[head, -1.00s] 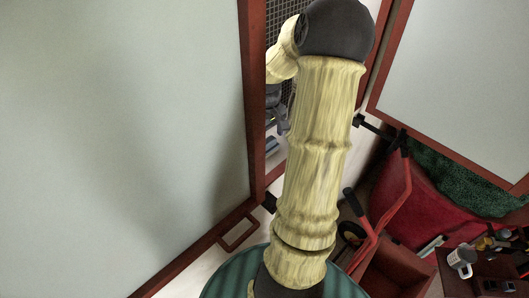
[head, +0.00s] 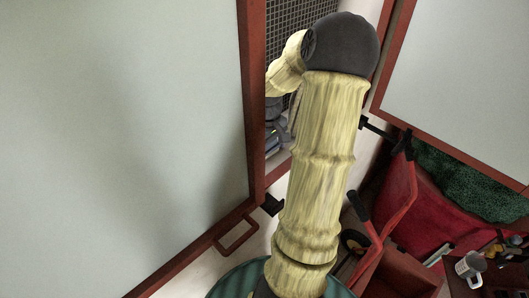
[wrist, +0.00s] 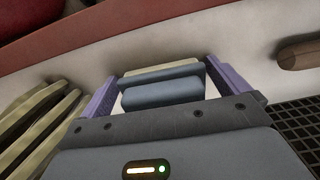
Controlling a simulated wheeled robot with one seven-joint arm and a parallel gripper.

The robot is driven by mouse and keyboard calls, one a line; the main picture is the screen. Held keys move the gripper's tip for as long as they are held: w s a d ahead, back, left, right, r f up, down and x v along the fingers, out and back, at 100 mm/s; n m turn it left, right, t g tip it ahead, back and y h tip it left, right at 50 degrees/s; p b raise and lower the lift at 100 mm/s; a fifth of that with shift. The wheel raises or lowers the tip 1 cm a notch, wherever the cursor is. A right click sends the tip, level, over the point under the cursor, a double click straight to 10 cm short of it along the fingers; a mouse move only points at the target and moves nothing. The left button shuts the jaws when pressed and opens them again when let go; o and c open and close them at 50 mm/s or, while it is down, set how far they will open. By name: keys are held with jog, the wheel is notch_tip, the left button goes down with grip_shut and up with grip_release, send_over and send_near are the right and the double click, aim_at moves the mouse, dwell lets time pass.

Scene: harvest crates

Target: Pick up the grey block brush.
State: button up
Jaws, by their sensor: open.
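The grey block brush (wrist: 163,93) shows in the wrist view as a blue-grey block with a cream strip along its far side. It lies between the two purple fingers of my open gripper (wrist: 162,73). A gap shows beside the left finger; the right finger is close to the block's end, and I cannot tell whether it touches. In the head view my arm covers most of the spot. A grey part of my gripper shows left of the arm, and I cannot make out the brush there.
In the wrist view, cream slats (wrist: 42,125) lie at left, a brown rounded handle (wrist: 300,53) at right, and black mesh (wrist: 300,128) below it. In the head view, a large red-framed panel (head: 120,130) stands left; a mug (head: 469,265) and red cart (head: 400,195) are at right.

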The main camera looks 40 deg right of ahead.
jog(key=shift+c, duration=0.2)
jog(key=c, duration=0.7)
jog(key=shift+r, duration=0.1)
notch_tip(320, 180, up, 10)
jog(key=shift+b, duration=1.15)
jog(key=o, duration=0.5)
jog(key=c, duration=0.4)
